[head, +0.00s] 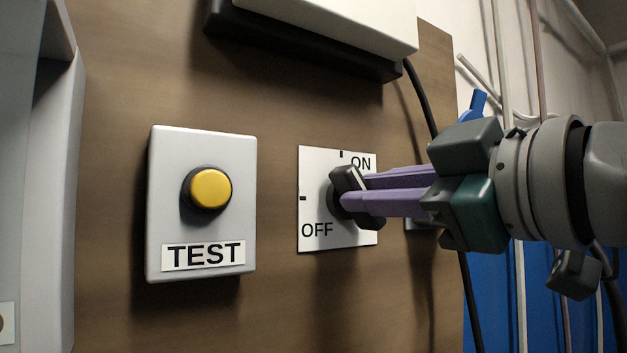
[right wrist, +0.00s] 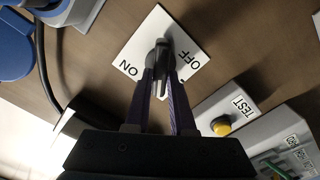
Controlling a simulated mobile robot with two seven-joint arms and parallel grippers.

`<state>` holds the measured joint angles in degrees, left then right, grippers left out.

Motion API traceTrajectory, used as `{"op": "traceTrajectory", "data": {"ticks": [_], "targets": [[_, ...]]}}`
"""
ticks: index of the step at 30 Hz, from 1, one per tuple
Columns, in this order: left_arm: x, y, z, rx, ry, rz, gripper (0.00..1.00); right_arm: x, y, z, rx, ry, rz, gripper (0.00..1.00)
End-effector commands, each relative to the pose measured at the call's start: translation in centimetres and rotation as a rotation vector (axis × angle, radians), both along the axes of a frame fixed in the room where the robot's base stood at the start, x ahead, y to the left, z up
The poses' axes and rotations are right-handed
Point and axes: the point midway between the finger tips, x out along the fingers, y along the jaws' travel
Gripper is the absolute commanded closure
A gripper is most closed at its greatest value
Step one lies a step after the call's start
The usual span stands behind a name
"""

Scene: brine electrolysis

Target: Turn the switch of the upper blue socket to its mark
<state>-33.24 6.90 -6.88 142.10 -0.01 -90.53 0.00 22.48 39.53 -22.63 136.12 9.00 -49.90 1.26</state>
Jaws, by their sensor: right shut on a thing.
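A black rotary switch (head: 348,184) sits on a white square plate (head: 312,160) marked ON at the top right and OFF at the bottom left. Each word has a black tick. The switch handle stands nearly upright in the head view, its upper end leaning left towards the ON tick. My right gripper (head: 352,193) is shut on the handle, one purple finger on either side; it also shows in the right wrist view (right wrist: 160,78). A blue fitting (head: 478,103), perhaps the socket, shows partly behind the gripper. My left gripper is not in view.
A grey box with a yellow TEST button (head: 210,188) is left of the plate. A white box (head: 330,22) juts out above. A black cable (head: 422,98) runs down the brown board's right side. Blue and white fittings (right wrist: 15,50) are at the right wrist view's upper left.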

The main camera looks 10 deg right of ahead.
Motion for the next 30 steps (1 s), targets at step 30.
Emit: {"op": "traceTrajectory", "data": {"ticks": [30], "targets": [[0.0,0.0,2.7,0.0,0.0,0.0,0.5,0.0,0.3,-0.6,-0.8,-0.286,0.003,1.0]]}}
